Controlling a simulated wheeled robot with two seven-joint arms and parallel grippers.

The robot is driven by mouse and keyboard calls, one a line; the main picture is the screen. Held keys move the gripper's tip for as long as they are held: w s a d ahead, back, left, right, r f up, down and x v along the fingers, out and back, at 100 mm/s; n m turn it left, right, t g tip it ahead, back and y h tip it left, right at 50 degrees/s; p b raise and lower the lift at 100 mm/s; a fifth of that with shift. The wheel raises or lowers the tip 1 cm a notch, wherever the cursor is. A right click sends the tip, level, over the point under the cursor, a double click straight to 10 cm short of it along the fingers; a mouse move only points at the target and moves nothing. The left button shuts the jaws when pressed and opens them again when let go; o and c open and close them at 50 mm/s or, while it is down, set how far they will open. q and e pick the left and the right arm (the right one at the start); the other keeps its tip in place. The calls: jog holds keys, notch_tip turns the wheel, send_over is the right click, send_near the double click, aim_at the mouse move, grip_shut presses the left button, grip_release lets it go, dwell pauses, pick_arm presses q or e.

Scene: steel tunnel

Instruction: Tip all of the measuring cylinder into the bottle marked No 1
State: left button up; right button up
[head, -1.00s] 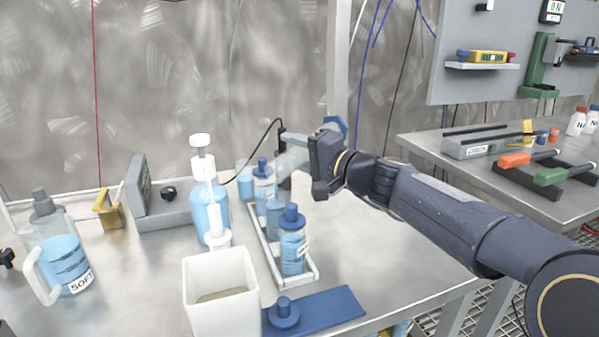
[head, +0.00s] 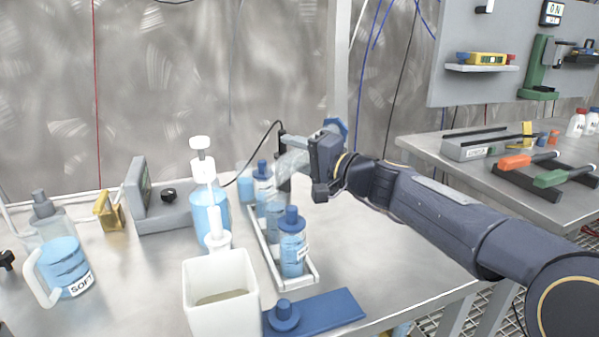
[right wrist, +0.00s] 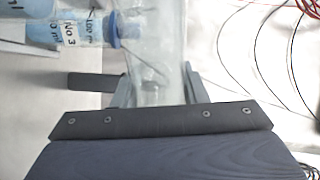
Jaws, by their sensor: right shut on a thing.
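My right gripper (head: 303,165) is shut on the clear measuring cylinder (head: 294,160). The cylinder is steeply tilted, with its blue base (head: 338,127) up at the right and its mouth down at the left, over the middle bottle (head: 274,218) in a white rack. That bottle has no cap; its number is not readable. A blue-capped bottle (head: 292,250) stands in front of it and another capped one (head: 262,182) behind. In the right wrist view the cylinder (right wrist: 157,45) lies between the fingers, near a capped bottle marked No 3 (right wrist: 65,31). My left gripper is out of view.
The rack (head: 308,278) stands on the steel bench. A loose blue cap (head: 284,313) lies on a blue mat (head: 335,304). A white bin (head: 220,295), a pump bottle (head: 209,215), a jug marked SOFT (head: 62,268) and a grey meter (head: 165,212) stand left. Bench right of the rack is clear.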

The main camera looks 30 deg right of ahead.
dwell(0.3)
jog(key=f+m, duration=0.1)
jog(key=m, duration=0.1)
jog(key=shift+w+d+f+m, duration=0.1)
jog(key=shift+d+f+m, duration=0.25)
jog(key=shift+m, duration=0.05)
